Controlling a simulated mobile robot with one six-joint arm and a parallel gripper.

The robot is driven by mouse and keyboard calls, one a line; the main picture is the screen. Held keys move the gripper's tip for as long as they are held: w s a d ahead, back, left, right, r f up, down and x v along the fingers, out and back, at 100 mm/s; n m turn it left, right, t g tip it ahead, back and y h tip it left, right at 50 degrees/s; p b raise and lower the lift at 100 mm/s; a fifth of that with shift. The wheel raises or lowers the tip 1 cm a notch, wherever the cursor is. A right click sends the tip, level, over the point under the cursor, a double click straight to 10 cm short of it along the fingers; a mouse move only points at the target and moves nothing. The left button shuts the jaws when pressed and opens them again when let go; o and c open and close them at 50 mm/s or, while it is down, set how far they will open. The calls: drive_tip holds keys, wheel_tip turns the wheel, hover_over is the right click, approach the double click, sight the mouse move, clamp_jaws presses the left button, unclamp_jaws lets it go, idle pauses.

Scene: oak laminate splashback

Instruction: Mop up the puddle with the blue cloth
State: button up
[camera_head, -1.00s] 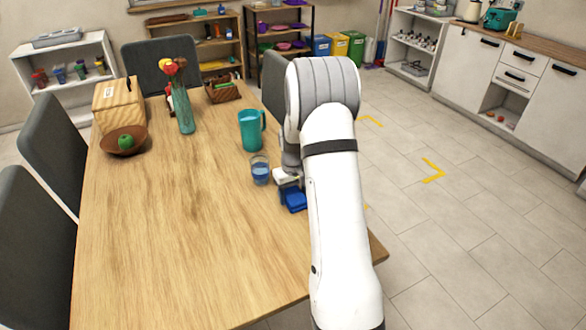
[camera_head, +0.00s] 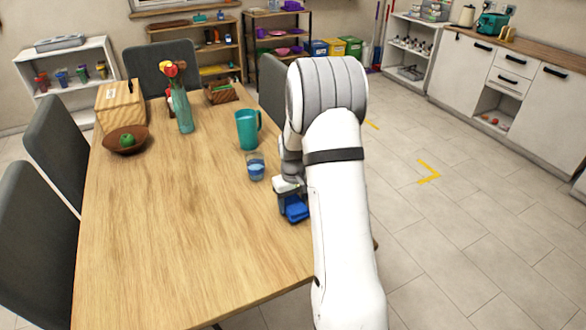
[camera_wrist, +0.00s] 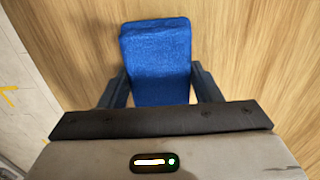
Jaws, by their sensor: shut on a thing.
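The blue cloth (camera_wrist: 158,55) is folded into a thick pad and sits between the two dark fingers of my gripper (camera_wrist: 160,88) in the wrist view. In the head view the cloth (camera_head: 297,211) is at the right edge of the wooden table (camera_head: 180,240), just below my gripper (camera_head: 288,200). My gripper is shut on it. The cloth is at or just above the tabletop; I cannot tell if it touches. No puddle can be made out in either view; my arm hides part of the table's right side.
A glass of blue liquid (camera_head: 255,166) stands close to my gripper, with a teal jug (camera_head: 248,130) behind it. A vase with flowers (camera_head: 180,100), a bowl with a green fruit (camera_head: 125,140), a wooden box (camera_head: 120,105) and a basket (camera_head: 221,94) stand farther back. The near table is clear.

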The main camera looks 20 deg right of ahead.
drive_tip(key=shift+r+p, duration=1.65)
drive_tip(key=shift+r, duration=1.7)
drive_tip(key=shift+d, duration=0.1)
